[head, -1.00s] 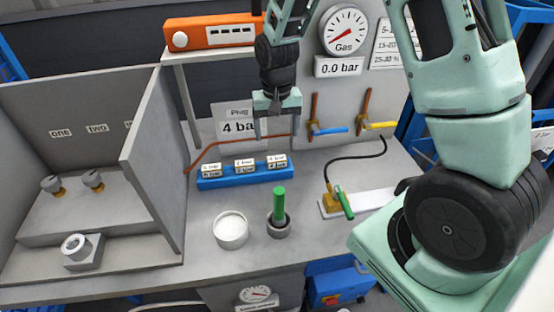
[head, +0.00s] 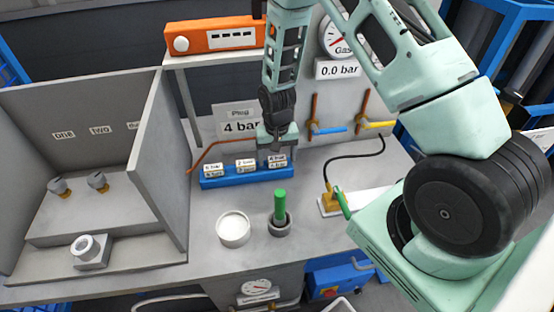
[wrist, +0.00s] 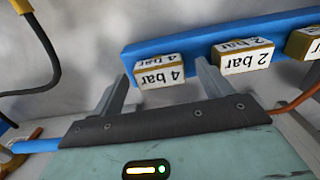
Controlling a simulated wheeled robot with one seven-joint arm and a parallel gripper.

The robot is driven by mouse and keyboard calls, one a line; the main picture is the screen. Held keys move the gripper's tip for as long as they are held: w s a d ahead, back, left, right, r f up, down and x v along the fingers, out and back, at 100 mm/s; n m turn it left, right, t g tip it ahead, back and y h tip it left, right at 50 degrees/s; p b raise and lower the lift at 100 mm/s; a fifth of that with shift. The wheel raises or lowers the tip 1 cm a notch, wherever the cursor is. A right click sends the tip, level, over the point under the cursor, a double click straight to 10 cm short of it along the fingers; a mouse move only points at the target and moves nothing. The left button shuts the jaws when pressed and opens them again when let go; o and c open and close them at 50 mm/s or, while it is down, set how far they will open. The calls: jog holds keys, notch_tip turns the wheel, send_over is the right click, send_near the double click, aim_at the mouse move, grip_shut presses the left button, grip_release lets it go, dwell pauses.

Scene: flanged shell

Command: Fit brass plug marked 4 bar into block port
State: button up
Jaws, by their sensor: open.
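The 4 bar plug (head: 278,162), with a white label on a brass-coloured body, stands at the right end of the blue rack (head: 235,180). The plug (wrist: 161,73) also shows in the wrist view, with its label upside down. My gripper (head: 278,147) is open above the rack's right end. In the wrist view, my gripper's fingers (wrist: 163,84) stand on either side of the 4 bar plug, with a gap visible at each side. The grey block (head: 91,257) with a round port facing up and forward sits at the left, below the stepped ledge.
A 2 bar plug (wrist: 245,57) stands beside the 4 bar one, and another beyond it. A tall grey partition (head: 158,170) rises between rack and block. A white-filled dish (head: 233,229) and a green-handled tool in a cup (head: 279,228) stand in front of the rack.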

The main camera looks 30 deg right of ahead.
jog(key=shift+f, duration=0.1)
jog(key=c, duration=1.1)
